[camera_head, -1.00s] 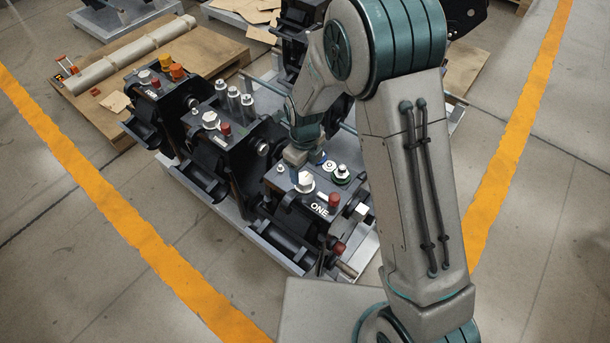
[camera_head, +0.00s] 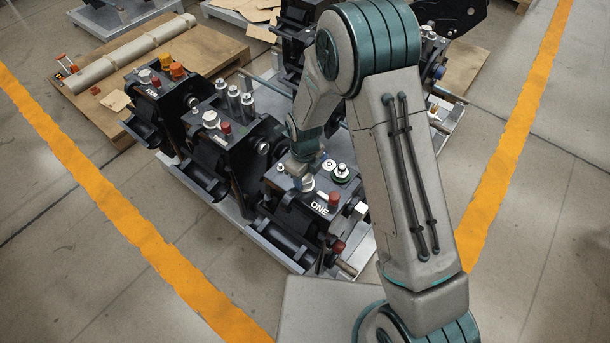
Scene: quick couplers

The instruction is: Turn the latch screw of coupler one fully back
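Coupler one (camera_head: 285,208) is the dark block marked ONE at the front of the metal rack. On its top, a silver hex screw head (camera_head: 308,184) shows only in part, because my gripper (camera_head: 302,174) is in front of or over it. I cannot tell whether they touch. The fingers are small and blurred here, so their opening does not show. A red cap (camera_head: 334,199) stands right of the screw head, and a white round fitting (camera_head: 342,171) lies behind it. A larger pale hex head (camera_head: 360,209) sits on the coupler's right side. Which head is the latch screw is not marked.
A second coupler (camera_head: 238,150) with upright silver posts stands close on the left, and another (camera_head: 160,98) beyond it. A wooden pallet (camera_head: 210,48) lies behind. My forearm covers the rack's right part.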

